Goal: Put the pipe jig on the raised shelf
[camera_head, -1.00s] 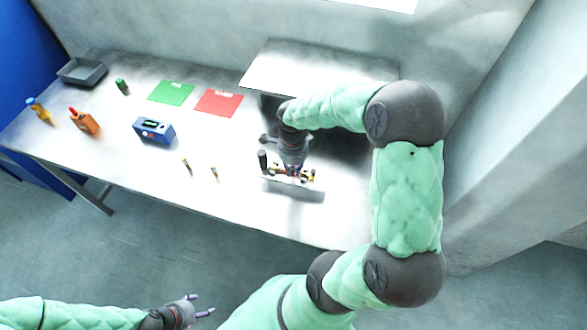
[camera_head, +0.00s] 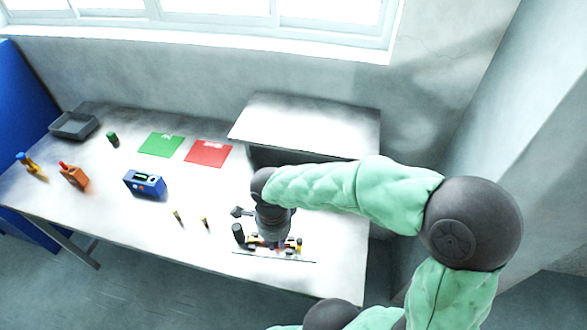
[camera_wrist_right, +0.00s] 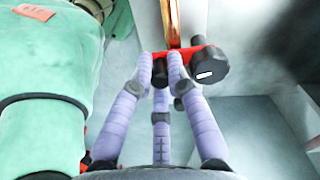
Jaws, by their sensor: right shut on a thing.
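The pipe jig (camera_head: 275,257) is at the front right of the table in the head view, with small brass and dark parts along a thin plate. My right gripper (camera_head: 271,240) is shut on it from above and hides part of it. In the right wrist view, the fingers (camera_wrist_right: 168,58) close on a red part (camera_wrist_right: 190,53) with a black knob (camera_wrist_right: 209,64), beside a copper pipe (camera_wrist_right: 172,20). Whether the jig clears the table is hard to tell. The raised shelf (camera_head: 305,122) stands at the back right, its top bare. My left gripper is out of view.
The table (camera_head: 100,180) also holds a blue device (camera_head: 145,183), two small brass pieces (camera_head: 178,218), green (camera_head: 160,145) and red (camera_head: 208,153) mats, orange (camera_head: 73,175) and yellow (camera_head: 32,165) bottles, a green item (camera_head: 112,139) and a grey tray (camera_head: 74,126). A wall stands behind.

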